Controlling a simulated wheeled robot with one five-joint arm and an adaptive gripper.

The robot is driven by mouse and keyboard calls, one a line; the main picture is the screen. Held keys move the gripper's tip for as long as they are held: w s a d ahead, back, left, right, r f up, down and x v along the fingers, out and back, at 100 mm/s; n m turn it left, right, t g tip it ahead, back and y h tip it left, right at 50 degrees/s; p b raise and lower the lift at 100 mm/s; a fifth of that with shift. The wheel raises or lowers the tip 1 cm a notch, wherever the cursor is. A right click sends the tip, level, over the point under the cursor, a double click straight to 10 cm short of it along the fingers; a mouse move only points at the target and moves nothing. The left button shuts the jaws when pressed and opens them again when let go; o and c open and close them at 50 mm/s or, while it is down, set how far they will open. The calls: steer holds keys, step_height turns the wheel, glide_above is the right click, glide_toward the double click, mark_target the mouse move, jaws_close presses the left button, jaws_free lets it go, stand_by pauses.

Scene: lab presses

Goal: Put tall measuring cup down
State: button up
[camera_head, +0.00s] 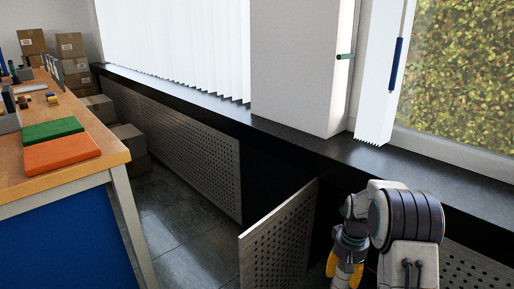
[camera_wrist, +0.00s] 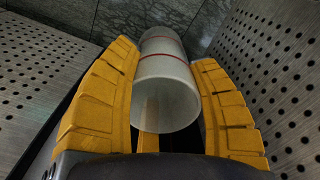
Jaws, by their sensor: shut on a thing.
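The tall measuring cup (camera_wrist: 166,95) shows in the wrist view as a pale, translucent cylinder with red bands. Its near rim faces the camera. My gripper (camera_wrist: 168,85) has its two yellow fingers on either side of the cup and is shut on it. In the head view, my gripper (camera_head: 345,268) is low at the bottom right, partly cut off by the frame edge. The cup cannot be made out in the head view. Whether the cup touches anything below is not clear.
Perforated metal panels (camera_wrist: 275,70) stand close on both sides. One panel (camera_head: 280,240) juts out left of my arm. A black window sill (camera_head: 300,140) runs along the wall. A wooden workbench (camera_head: 110,148) with green and orange mats stands left; tiled floor (camera_head: 185,225) is open between.

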steer(key=a+r+n, duration=0.2)
steer(key=a+r, duration=0.3)
steer(key=a, duration=0.5)
step_height(320, 180, up, 23)
steer(key=s+p, duration=0.2)
steer(key=p, duration=2.9)
steer(key=shift+a+p, duration=0.3)
steer(key=shift+w, duration=0.1)
